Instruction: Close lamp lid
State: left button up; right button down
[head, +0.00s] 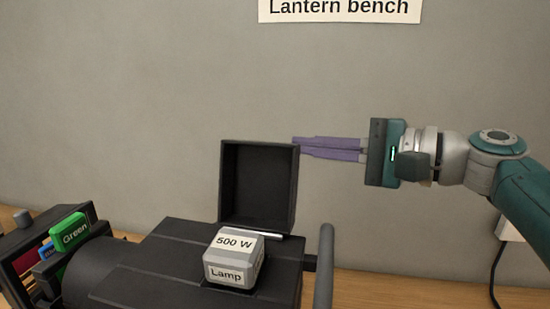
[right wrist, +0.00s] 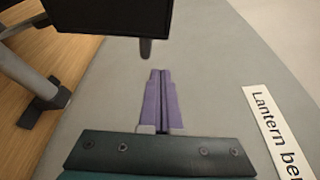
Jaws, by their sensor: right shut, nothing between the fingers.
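The lamp lid (head: 258,185) is a black, shallow box-like cover. It stands upright and open on its hinge at the back of the black lantern housing (head: 170,255). A grey lamp block (head: 234,259) marked "500 W" and "Lamp" sits on the housing in front of the lid. My right gripper (head: 296,147) comes in from the right, with its purple fingers shut and empty. Its tips are at the lid's upper right corner in the head view; I cannot tell whether they touch. The right wrist view shows the closed fingers (right wrist: 160,74) with a gap before a dark part.
A green filter tab (head: 72,232) marked "Green" and other coloured frames are at the lantern's left end. A grey upright bar (head: 324,266) stands right of the housing. A "Lantern bench" sign (head: 340,8) hangs on the wall. Space above the housing is clear.

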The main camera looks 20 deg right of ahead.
pick_arm(q)
notch_tip(320, 180, up, 4)
jog(key=p, duration=0.4)
jog(key=shift+d+r, duration=0.1)
jog(key=shift+r, duration=0.15)
pick_arm(e)
jog(key=s, duration=0.1)
jog(key=s+a, duration=0.1)
jog(key=s+r, duration=0.1)
jog(key=shift+s+a+r, duration=0.1)
jog(key=shift+s+a, duration=0.15)
jog(key=shift+a, duration=0.15)
pick_arm(q)
jog(key=shift+f, duration=0.1)
